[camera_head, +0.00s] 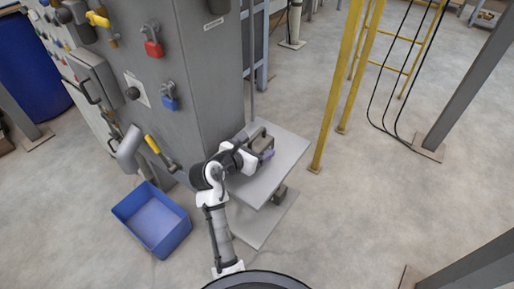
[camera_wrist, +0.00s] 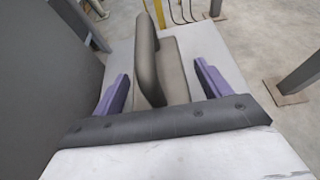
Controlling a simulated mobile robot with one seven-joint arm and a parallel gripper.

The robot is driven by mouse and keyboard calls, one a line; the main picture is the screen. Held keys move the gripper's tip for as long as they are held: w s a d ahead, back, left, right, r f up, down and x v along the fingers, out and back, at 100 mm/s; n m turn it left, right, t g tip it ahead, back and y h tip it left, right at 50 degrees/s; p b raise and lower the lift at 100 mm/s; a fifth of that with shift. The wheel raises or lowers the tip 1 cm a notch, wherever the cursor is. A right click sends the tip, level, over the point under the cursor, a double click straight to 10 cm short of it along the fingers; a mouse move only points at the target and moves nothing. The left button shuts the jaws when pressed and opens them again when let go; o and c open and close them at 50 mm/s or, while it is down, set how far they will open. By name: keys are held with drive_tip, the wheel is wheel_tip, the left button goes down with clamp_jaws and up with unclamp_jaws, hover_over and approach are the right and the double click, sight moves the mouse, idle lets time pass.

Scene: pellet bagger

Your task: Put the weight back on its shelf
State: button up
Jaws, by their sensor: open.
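The weight (camera_head: 262,142) is a grey-brown block with an upright loop handle. It rests on the upper plate of the light grey shelf (camera_head: 289,150), beside the grey cabinet. In the wrist view the weight (camera_wrist: 174,72) stands ahead of my gripper (camera_wrist: 163,72), its handle between the two purple fingers. The fingers are open, with visible gaps on both sides of the handle. In the head view my gripper (camera_head: 258,156) is low over the shelf at the weight, and partly hides it.
A small dark object (camera_head: 280,193) sits below the upper plate, above the lower plate (camera_head: 258,226). A blue bin (camera_head: 152,218) stands on the floor at left. The cabinet (camera_head: 210,85) bears valves and padlocks.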

drive_tip(key=shift+r, duration=0.1)
drive_tip(key=c, duration=1.6)
wheel_tip(320, 180, up, 20)
drive_tip(key=shift+f+p, duration=0.1)
drive_tip(key=shift+p, duration=0.25)
drive_tip(key=shift+c, duration=0.2)
